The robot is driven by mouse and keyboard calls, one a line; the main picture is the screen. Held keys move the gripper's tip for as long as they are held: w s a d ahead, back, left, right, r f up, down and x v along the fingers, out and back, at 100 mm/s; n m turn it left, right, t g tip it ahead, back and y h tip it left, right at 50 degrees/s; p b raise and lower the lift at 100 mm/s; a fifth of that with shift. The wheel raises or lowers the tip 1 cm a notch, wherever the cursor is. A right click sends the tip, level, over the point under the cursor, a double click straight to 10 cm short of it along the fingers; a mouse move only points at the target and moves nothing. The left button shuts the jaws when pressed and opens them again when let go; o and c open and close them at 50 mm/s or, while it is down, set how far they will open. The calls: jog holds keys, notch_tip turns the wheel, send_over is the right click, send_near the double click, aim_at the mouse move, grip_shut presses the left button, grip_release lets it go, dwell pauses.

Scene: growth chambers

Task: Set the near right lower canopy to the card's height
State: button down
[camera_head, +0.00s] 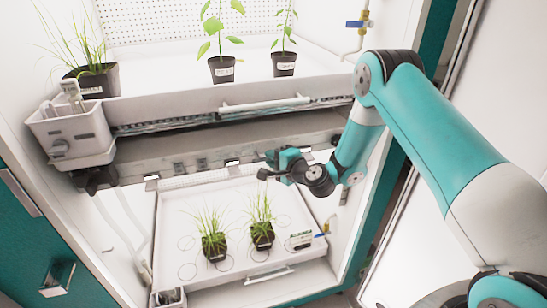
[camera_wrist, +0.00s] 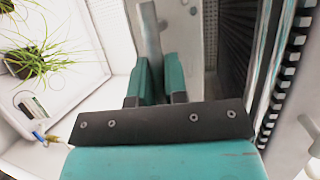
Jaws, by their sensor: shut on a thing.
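The lower canopy (camera_head: 200,157) is a long grey bar under the upper shelf, above the lower tray of plants. My gripper (camera_head: 272,162) is at the right part of its front edge. In the wrist view the teal fingers (camera_wrist: 160,82) are closed around a flat grey upright piece (camera_wrist: 149,35), which seems to belong to the canopy; their exact contact is partly hidden. A small white card with a green strip (camera_head: 301,240) stands at the right of the lower tray; it also shows in the wrist view (camera_wrist: 32,106). Its writing is too small to read.
The lower white tray (camera_head: 180,270) holds two potted grasses (camera_head: 213,236). A blue-handled valve (camera_head: 324,228) is beside the card. The upper tray (camera_head: 160,105) holds several potted plants. A white box (camera_head: 75,130) hangs at the left. The chamber wall is close on the right.

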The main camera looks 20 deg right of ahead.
notch_tip(320, 180, down, 7)
jog(key=b, duration=0.4)
jog(key=shift+b, duration=0.3)
jog(key=c, duration=1.2)
grip_release()
jog(key=shift+r, duration=0.1)
jog(key=shift+o, duration=0.2)
